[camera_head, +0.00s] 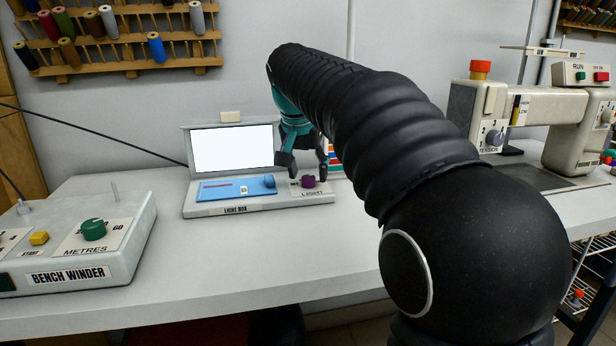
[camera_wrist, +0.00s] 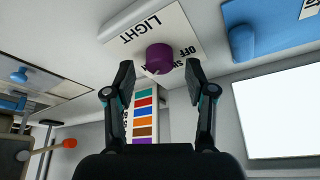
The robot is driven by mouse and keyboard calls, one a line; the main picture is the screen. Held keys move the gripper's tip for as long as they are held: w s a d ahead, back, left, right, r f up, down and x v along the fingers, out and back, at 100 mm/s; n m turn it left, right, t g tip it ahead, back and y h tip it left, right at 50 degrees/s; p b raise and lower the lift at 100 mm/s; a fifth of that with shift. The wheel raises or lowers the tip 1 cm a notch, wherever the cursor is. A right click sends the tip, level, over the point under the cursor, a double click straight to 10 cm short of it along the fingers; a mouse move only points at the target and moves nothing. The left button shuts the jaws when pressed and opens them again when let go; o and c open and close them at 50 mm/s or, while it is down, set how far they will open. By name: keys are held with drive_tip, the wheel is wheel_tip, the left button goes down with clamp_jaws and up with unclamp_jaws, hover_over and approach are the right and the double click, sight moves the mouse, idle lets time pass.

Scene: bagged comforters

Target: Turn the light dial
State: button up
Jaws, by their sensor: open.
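The light dial (camera_head: 308,181) is a small purple knob on a white plate marked LIGHT, at the right of the light box (camera_head: 214,208) base. In the wrist view the purple dial (camera_wrist: 158,58) sits ahead of the fingertips, roughly midway between them, with OFF and part of another word printed beside it. My gripper (camera_head: 303,165) is open, above and around the dial's spot; in the wrist view my gripper's two fingers (camera_wrist: 160,72) stand apart with nothing between them but the view of the dial. I cannot tell whether either finger touches the dial.
The light box's screen (camera_head: 232,149) is bright white. A blue panel with a blue knob (camera_head: 269,181) lies left of the dial. A colour chart (camera_wrist: 143,115) stands behind. The bench winder (camera_head: 80,240) is at left, a sewing machine (camera_head: 540,105) at right. The table front is clear.

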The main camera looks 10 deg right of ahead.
drive_tip(key=shift+w+d+f, duration=0.15)
drive_tip(key=shift+f, duration=0.35)
clamp_jaws()
